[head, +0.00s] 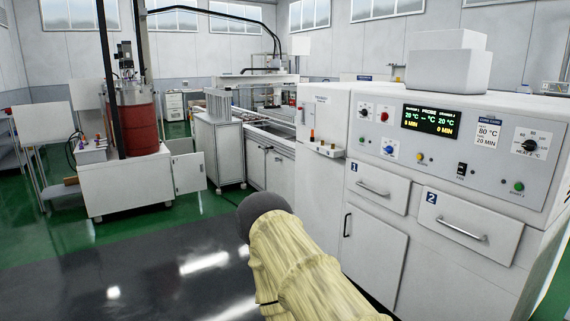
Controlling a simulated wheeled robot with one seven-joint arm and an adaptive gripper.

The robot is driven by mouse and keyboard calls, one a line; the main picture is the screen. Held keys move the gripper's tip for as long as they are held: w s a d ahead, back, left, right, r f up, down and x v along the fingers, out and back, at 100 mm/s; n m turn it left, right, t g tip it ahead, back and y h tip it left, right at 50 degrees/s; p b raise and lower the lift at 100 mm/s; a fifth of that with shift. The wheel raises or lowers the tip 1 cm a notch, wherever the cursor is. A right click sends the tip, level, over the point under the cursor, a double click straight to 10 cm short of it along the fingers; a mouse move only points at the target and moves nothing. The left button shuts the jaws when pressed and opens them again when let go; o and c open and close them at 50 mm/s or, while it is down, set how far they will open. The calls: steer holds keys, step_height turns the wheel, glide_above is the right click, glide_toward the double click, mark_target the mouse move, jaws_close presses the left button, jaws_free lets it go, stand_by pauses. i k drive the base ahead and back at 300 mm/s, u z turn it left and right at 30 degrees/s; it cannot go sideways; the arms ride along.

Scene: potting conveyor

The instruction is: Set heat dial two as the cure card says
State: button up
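The cure card (487,132) is on the right of the white oven's control panel and reads 80 °C, time 20 min. Right of it is a black knob on a white scale plate marked in °C (529,145), above the side of drawer 2; I take it as heat dial two. Its pointer setting is too small to read. The display (431,120) shows 20 °C and 0 MIN on both sides, with dashes under PROBE. My arm, in a cream sleeve, rises at the bottom middle, below and left of the panel. My gripper is not visible.
The panel also holds a blue knob (389,150), a red button (384,117), a black switch (461,169) and a green button (519,186). Drawer 1 (379,187) and drawer 2 (470,226) are shut below. Open floor (150,260) lies to the left.

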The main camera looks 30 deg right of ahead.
mark_target(529, 145)
steer(key=i, duration=1.55)
steer(key=z, duration=1.1)
steer(key=i, duration=0.95)
steer(key=z, duration=1.2)
steer(key=i, duration=0.25)
steer(key=z, duration=0.1)
